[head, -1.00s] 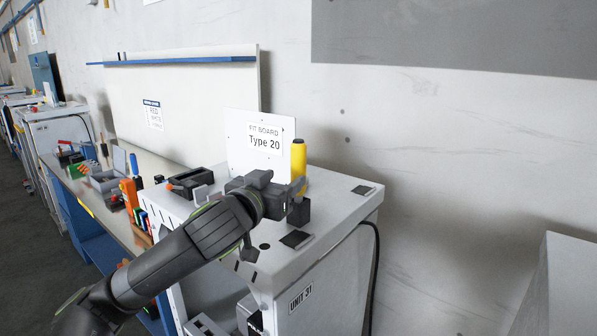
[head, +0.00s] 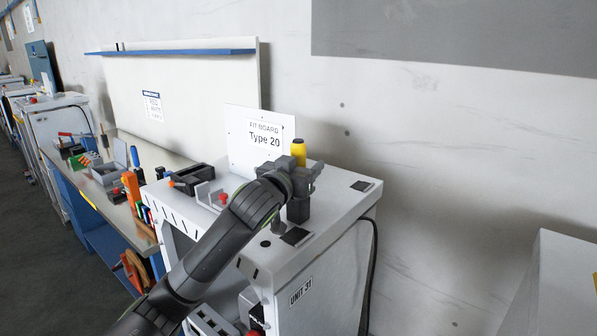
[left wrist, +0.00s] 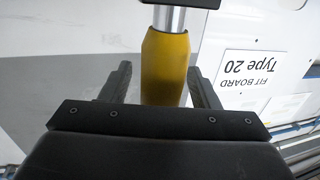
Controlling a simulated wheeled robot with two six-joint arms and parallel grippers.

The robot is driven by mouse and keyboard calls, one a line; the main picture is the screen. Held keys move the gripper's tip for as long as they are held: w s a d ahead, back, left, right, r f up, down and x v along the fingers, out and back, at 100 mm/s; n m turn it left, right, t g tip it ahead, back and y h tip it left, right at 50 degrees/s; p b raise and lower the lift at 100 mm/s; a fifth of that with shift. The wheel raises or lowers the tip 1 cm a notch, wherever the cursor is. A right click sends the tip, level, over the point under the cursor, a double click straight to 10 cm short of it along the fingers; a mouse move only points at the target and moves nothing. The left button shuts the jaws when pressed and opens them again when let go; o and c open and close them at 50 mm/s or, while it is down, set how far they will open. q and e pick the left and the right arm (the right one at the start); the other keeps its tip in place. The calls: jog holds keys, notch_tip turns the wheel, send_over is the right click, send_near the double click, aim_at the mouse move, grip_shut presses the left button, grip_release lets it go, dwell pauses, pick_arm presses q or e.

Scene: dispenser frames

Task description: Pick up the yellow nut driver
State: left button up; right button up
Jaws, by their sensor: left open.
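The yellow nut driver (head: 298,150) stands upright on the white unit top, in front of the fit board. Only the upper part of its yellow handle shows in the head view; my gripper hides the rest. In the left wrist view the yellow handle (left wrist: 165,62) and part of a silver shaft lie between my open fingers. My left gripper (head: 305,172) is open at the driver, and it also shows in the left wrist view (left wrist: 160,85). A gap shows on both sides of the handle. My right gripper is not in view.
A white board labelled "Fit Board Type 20" (head: 250,140) stands just behind the driver. A black tray (head: 192,178) sits to the left on the unit top. A grey block (head: 298,212) stands under the gripper. A cluttered bench (head: 115,190) extends left.

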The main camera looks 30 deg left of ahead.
pick_arm(q)
grip_shut()
dwell(0.3)
